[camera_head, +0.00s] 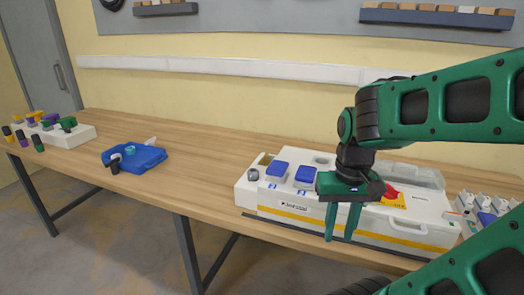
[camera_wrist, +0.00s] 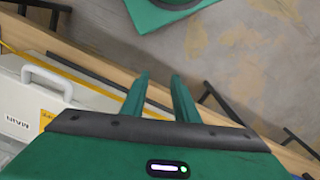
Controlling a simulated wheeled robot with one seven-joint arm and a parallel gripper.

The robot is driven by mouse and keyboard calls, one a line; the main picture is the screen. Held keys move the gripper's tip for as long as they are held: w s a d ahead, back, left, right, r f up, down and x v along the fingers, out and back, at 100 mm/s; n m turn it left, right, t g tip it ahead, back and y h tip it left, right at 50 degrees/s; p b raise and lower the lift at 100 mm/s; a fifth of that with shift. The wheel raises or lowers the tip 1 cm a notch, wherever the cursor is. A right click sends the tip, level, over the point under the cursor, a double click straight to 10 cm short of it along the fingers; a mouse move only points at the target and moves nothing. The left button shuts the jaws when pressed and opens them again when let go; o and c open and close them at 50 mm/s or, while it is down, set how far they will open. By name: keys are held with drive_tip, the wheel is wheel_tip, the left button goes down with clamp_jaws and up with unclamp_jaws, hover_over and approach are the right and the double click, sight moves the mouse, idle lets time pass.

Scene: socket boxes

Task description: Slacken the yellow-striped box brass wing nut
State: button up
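The yellow-striped box (camera_head: 300,212) is a long white case on the right part of the bench, with blue covers, a grey knob and a red switch on top. Its white carry handle (camera_wrist: 47,76) also shows in the wrist view at left. I cannot make out the brass wing nut for certain in either view; my gripper and arm cover part of the box. My gripper (camera_head: 341,236) points down in front of the box's striped face in the head view. It also shows in the wrist view (camera_wrist: 160,76), its two green fingers apart with nothing between them.
The wooden bench (camera_head: 200,170) has free room left of the box. A blue tray (camera_head: 145,160) with small parts lies there. A white block with coloured pegs (camera_head: 62,136) stands at far left. Small white parts (camera_head: 490,208) stand right of the box.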

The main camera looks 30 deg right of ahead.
drive_tip(key=shift+r, duration=0.1)
drive_tip(key=w+d+r, duration=0.1)
drive_tip(key=w+r, duration=0.1)
drive_tip(key=w, duration=0.3)
drive_tip(key=w+d+r+m+h, duration=0.1)
drive_tip(key=w+d+r, duration=0.1)
drive_tip(key=w, duration=0.4)
drive_tip(key=w+d+r+t+h, duration=0.1)
drive_tip(key=w+d+r, duration=0.1)
drive_tip(key=w, duration=0.4)
drive_tip(key=shift+w+d+r+m, duration=0.15)
drive_tip(key=shift+w+r+m, duration=0.1)
drive_tip(key=shift+r+m, duration=0.1)
drive_tip(key=shift+m+t+h, duration=0.35)
drive_tip(key=shift+t+h, duration=0.05)
drive_tip(key=shift+h, duration=0.1)
drive_tip(key=w, duration=0.3)
drive_tip(key=w+r, duration=0.1)
drive_tip(key=w, duration=0.5)
drive_tip(key=shift+w+d+r, duration=0.2)
drive_tip(key=shift+d, duration=0.1)
drive_tip(key=m+t, duration=0.1)
approach(266, 153)
wheel_tip(266, 153, up, 2)
drive_tip(key=s+a, duration=0.1)
drive_tip(key=shift+h, duration=0.3)
drive_tip(key=x, duration=1)
drive_tip(key=shift+w+f, duration=0.2)
drive_tip(key=shift+w, duration=0.15)
clamp_jaws()
